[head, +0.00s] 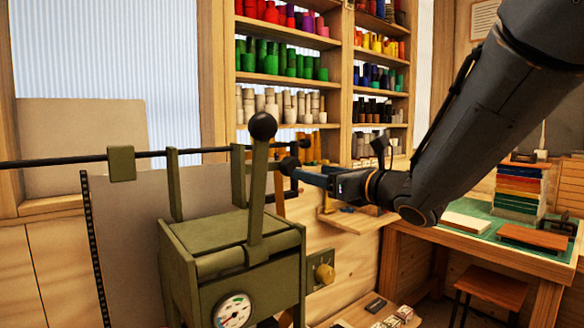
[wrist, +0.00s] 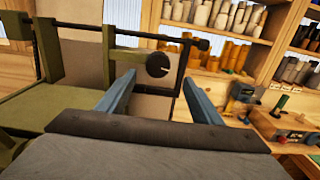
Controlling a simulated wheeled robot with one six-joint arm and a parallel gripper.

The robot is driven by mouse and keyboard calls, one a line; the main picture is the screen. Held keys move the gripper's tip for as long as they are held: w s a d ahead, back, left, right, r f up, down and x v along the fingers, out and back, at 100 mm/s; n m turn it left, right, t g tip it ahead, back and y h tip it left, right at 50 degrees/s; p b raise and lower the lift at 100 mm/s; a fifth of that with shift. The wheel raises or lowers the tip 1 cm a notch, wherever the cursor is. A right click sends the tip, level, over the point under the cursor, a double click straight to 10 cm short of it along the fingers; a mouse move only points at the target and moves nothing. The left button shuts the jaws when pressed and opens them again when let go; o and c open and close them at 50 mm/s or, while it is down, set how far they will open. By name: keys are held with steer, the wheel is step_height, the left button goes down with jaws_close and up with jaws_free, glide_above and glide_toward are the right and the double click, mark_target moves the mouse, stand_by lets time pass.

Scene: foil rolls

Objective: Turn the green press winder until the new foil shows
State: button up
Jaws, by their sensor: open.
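The green press (head: 235,250) stands left of centre in the head view, with an upright lever topped by a black ball (head: 262,126). A dark round knob (head: 289,165), seemingly the winder, sits at its upper right side. It also shows in the wrist view (wrist: 157,66), with a small light mark on its face. My gripper (head: 298,174) reaches in from the right at the knob. In the wrist view its blue fingers (wrist: 158,82) are spread, with the knob beyond and between their tips. I cannot tell whether they touch it. No foil can be made out clearly.
A black rod (head: 60,160) runs left from the press top. Shelves of coloured rolls (head: 290,65) stand behind. A workbench (head: 470,235) is at the right.

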mark_target(291, 167)
steer(key=p+x, duration=0.2)
steer(key=x, duration=0.5)
steer(key=shift+w+a+p, duration=0.2)
steer(key=shift+a+p, duration=0.1)
steer(key=shift+a, duration=0.05)
steer(key=c, duration=1)
steer(key=shift+d, duration=0.25)
steer(key=shift+c, duration=0.3)
steer(key=shift+a, duration=0.15)
steer(key=shift+r, duration=0.1)
steer(key=shift+m+b, duration=0.6)
